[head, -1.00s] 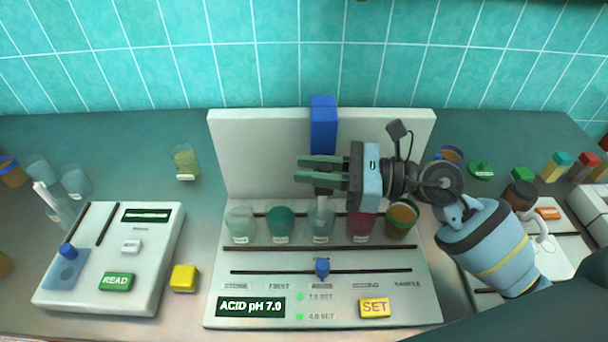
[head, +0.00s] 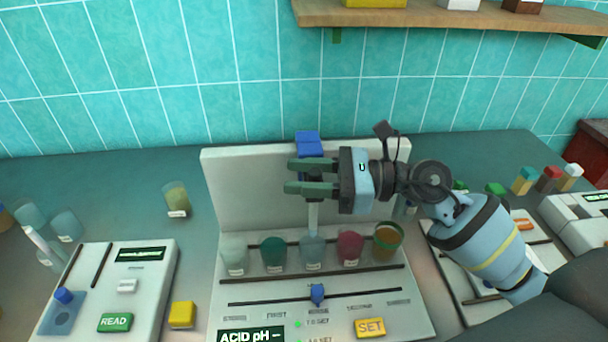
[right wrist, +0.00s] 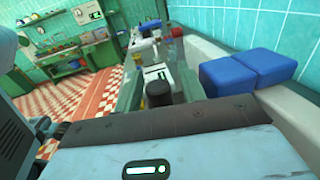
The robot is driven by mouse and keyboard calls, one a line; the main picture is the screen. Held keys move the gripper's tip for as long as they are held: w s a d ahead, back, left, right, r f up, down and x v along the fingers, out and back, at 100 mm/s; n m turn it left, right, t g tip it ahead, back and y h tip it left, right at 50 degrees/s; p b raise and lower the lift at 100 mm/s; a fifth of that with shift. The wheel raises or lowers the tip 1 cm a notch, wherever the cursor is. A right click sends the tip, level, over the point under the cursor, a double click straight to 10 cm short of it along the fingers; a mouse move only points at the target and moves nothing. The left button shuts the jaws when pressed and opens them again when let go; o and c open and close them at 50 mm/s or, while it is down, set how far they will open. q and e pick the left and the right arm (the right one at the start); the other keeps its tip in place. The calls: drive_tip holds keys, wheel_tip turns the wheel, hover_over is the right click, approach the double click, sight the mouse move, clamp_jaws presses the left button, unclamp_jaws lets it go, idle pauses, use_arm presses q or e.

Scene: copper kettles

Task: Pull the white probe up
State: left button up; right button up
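The white probe (head: 313,217) hangs upright below my right gripper, above or at the mouth of the middle beaker (head: 312,250); its exact tip is hard to make out. My right gripper (head: 304,178) has its green fingers on either side of the probe's upper part, which they mostly hide, and seems shut on it. A blue block (head: 308,138) stands behind the fingers at the white back panel (head: 240,175). My left gripper is not in view.
Several beakers with coloured contents stand in a row, close on both sides of the middle one. A slider with a blue knob (head: 317,293) and a yellow SET button (head: 370,327) lie in front. A wooden shelf (head: 460,18) hangs above at the back.

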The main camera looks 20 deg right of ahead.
drive_tip(key=shift+d, duration=0.1)
drive_tip(key=shift+s+d+f, duration=0.15)
drive_tip(key=shift+d, duration=0.15)
drive_tip(key=b+v, duration=0.2)
drive_tip(key=v, duration=0.4)
drive_tip(key=shift+f, duration=0.1)
drive_tip(key=shift+s+d+b, duration=0.2)
drive_tip(key=shift+d+b, duration=0.15)
drive_tip(key=shift+d, duration=0.05)
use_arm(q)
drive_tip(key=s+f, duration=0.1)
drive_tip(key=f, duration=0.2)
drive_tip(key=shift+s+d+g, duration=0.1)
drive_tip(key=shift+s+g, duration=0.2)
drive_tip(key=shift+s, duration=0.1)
use_arm(e)
drive_tip(key=shift+r, duration=0.25)
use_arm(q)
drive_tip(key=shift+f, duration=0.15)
